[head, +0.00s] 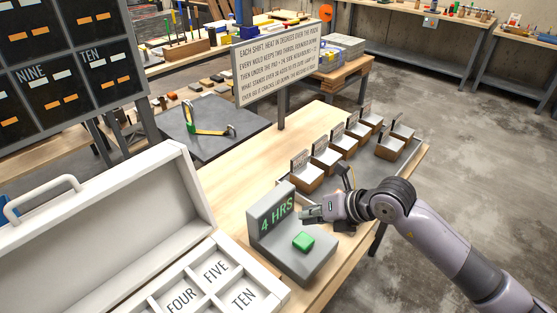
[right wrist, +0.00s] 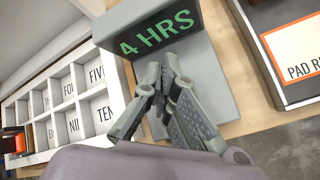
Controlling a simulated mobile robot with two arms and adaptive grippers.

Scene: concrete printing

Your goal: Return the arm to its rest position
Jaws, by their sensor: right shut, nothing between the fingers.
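My right arm reaches in from the lower right in the head view. Its right gripper (head: 308,216) is just above and beside the grey device (head: 272,238) with the green "4 HRS" display and a green button (head: 303,241). In the right wrist view the right gripper (right wrist: 170,75) has its fingers shut with nothing between them, in front of the grey device (right wrist: 210,62). The button is hidden there behind the fingers. I cannot tell whether the fingers touch the device. My left gripper is in neither view.
A white case (head: 100,225) with labelled compartments (head: 205,288) lies open at left. Several small labelled boxes (head: 326,160) stand in rows behind the arm. A text sign (head: 278,62) and a dark board (head: 60,60) stand farther back. Bare wooden tabletop (head: 245,170) lies between.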

